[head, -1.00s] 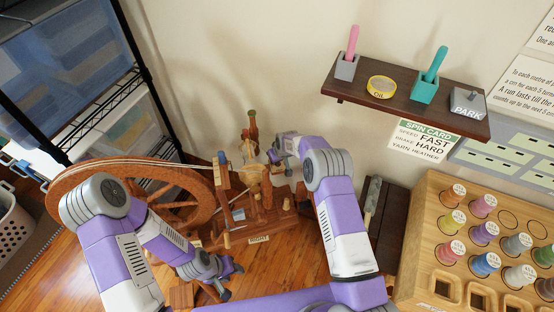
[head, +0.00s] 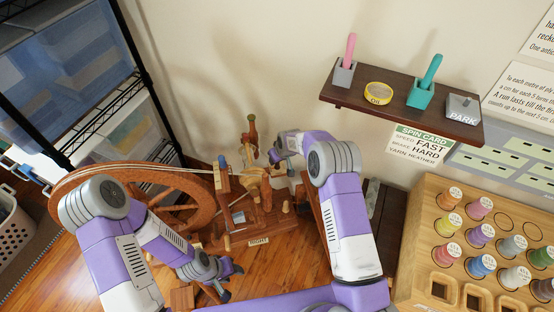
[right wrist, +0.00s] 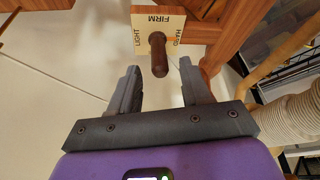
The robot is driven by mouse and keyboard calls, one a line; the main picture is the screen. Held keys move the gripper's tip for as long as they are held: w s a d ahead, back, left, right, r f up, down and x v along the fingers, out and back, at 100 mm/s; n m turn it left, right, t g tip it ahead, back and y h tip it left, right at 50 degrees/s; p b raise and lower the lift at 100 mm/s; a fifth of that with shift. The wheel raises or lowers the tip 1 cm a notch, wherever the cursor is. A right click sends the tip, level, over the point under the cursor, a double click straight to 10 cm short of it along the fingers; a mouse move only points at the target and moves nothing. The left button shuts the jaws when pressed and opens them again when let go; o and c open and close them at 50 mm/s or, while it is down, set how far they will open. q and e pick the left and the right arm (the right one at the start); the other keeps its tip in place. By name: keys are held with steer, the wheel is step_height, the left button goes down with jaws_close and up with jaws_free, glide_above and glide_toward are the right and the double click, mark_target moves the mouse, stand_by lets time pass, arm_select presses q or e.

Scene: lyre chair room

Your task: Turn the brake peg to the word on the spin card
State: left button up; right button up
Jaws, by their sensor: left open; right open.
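The brake peg (right wrist: 158,55) is a brown, round-ended rod on a cream plate (right wrist: 146,22) marked LIGHT, FIRM and HARD, upside down in the right wrist view. I cannot tell which word the peg points to. My right gripper (right wrist: 160,72) is open, with the peg's end centred between its fingertips and touching neither. In the head view my right gripper (head: 279,155) is at the spinning wheel's upright parts, and the peg is hard to make out. The spin card (head: 418,145) reads speed FAST, brake HARD, yarn HEATHER. My left gripper (head: 228,279) is open and empty, low before the wheel.
The spinning wheel's big brown wheel (head: 146,172) stands at left on the wooden floor. A dark shelf (head: 394,98) on the wall holds an oil tin (head: 379,93), cups and a PARK block (head: 463,110). A wooden spool rack (head: 420,225) stands at right.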

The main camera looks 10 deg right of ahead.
steer(key=v, duration=0.2)
steer(key=shift+s+r, duration=0.15)
steer(key=shift+r, duration=0.15)
steer(key=s+a+f+m+g+y+p, duration=0.15)
steer(key=s+f, duration=0.25)
steer(key=s, duration=0.8)
steer(key=s+f+m+g+p, duration=0.1)
steer(key=s+f+m, duration=0.25)
steer(key=s, duration=0.85)
steer(key=s+a+r+m+g+y, duration=0.1)
steer(key=s+a, duration=0.1)
steer(key=s, duration=1.1)
steer(key=shift+s+r, duration=0.2)
steer(key=shift+r, duration=0.15)
